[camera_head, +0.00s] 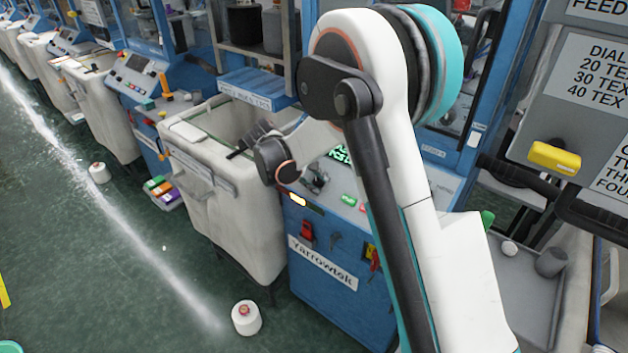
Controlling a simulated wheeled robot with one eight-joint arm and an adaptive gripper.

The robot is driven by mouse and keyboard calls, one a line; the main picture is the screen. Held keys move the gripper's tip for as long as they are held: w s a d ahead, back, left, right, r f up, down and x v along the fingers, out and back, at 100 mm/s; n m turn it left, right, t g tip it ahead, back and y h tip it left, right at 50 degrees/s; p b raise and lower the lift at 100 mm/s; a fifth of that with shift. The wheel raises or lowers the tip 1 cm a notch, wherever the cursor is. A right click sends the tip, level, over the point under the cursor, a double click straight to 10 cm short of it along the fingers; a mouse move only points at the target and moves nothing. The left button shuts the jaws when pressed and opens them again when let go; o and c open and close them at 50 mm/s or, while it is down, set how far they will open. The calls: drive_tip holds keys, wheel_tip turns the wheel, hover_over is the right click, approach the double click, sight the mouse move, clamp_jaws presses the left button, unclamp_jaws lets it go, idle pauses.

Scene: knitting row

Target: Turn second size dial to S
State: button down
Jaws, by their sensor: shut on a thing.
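A blue knitting machine (330,290) labelled Yarrowtek stands at the centre. Its sloping control panel (335,205) has a green-lit display (341,154), partly behind my arm. My arm reaches over from the right, and its wrist is bent down at the panel's left side. My gripper (316,183) is small and dark here, low at the panel just right of the wrist. It is shut on the size dial, which the fingers and wrist mostly hide. The dial's letters and pointer cannot be read.
A pale fabric bin (225,240) stands just left of the panel. A red switch (307,233) is on the machine's front. A yarn cone (246,318) stands on the floor. More machines line the upper left. The floor aisle at left is mostly clear.

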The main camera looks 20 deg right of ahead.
idle(0.5)
drive_tip(key=c, duration=1.3)
unclamp_jaws()
drive_tip(key=shift+c, duration=0.2)
drive_tip(key=v, duration=1.2)
